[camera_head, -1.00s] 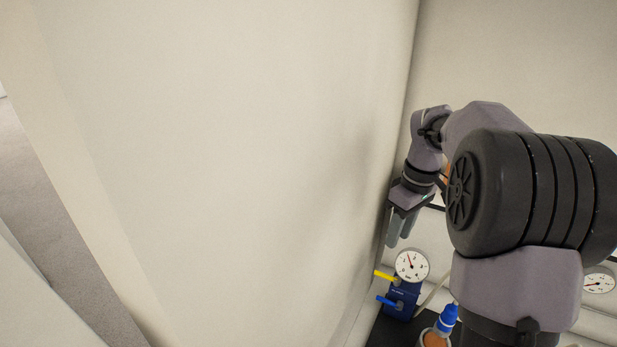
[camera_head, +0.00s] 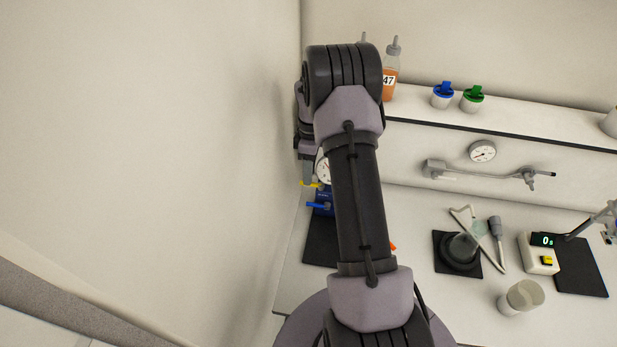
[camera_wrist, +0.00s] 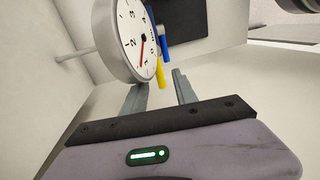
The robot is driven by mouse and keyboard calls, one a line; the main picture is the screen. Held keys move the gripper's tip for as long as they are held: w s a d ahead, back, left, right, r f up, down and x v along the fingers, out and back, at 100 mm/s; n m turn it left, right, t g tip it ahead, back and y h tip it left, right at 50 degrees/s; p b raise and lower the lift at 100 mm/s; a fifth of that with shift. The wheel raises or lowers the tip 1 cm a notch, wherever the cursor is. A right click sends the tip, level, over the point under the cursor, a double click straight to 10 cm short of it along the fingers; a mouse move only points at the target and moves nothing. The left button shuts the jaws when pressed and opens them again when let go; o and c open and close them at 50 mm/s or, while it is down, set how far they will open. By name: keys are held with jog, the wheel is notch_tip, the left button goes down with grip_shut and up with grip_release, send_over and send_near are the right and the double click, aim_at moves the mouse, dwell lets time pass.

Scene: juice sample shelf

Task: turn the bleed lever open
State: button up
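A blue block (camera_head: 324,196) with a round white gauge (camera_head: 322,168) stands by the left wall, partly hidden by my arm. A yellow lever (camera_head: 310,184) and, lower, a blue lever (camera_head: 315,205) stick out to its left. I cannot tell from the markings which is the bleed lever. In the wrist view the gauge (camera_wrist: 128,40), the blue lever (camera_wrist: 165,44) and the yellow lever (camera_wrist: 160,76) show. My gripper (camera_wrist: 157,80) is open and empty, with the yellow lever's tip showing between its fingertips. Whether they touch it is unclear.
The wall (camera_head: 180,150) is close on the left. A shelf (camera_head: 540,130) behind carries a bottle (camera_head: 390,78) and capped jars (camera_head: 443,95). On the bench to the right are a beaker (camera_head: 520,298), a scale (camera_head: 539,254) and a dark mat (camera_head: 580,268).

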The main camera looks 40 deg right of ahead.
jog(key=shift+a+f, duration=0.15)
jog(key=shift+f, duration=1)
jog(key=shift+c, duration=0.4)
grip_shut()
jog(key=shift+r, duration=0.1)
